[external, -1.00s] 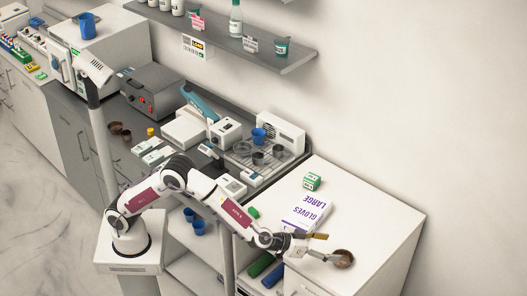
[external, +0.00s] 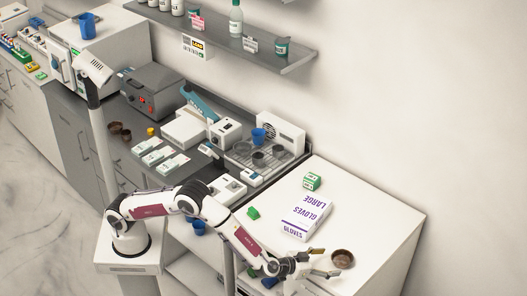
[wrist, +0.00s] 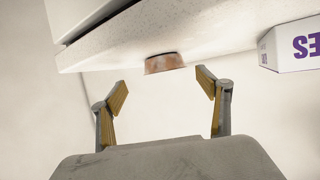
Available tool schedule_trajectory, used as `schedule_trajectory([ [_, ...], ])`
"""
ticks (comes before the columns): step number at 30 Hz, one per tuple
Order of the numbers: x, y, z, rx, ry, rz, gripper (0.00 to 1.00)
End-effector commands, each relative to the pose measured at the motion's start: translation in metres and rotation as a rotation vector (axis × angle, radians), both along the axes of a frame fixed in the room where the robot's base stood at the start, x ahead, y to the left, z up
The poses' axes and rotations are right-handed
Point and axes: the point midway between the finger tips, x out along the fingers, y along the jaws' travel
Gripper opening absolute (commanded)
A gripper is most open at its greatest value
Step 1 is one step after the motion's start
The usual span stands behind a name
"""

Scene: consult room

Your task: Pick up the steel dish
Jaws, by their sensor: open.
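A small round dish (external: 343,259) stands upright on the white cabinet top near its front right; it looks reddish-brown rather than steel-grey. In the wrist view the dish (wrist: 164,63) appears ahead of the fingertips, roughly centred between them. My gripper (external: 324,263) is open and empty, just left of the dish in the external view, and a gap shows between them. In the wrist view my gripper (wrist: 162,84) has its two fingers spread wide, with nothing between the pads.
A gloves box (external: 306,216) lies behind my gripper; it also shows at the right of the wrist view (wrist: 293,47). A small green box (external: 312,181) stands farther back. A wire rack (external: 265,165) holds several vessels. The cabinet top right of the dish is clear.

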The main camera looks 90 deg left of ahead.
Motion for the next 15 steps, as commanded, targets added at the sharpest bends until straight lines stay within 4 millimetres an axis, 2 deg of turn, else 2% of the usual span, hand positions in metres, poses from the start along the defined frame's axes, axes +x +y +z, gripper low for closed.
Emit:
schedule_trajectory([
  [9, 0.018, 0.009, -0.008, 0.000, 0.000, 0.001, 0.76],
  [15, 0.021, 0.010, -0.009, 0.000, 0.000, 0.000, 0.76],
])
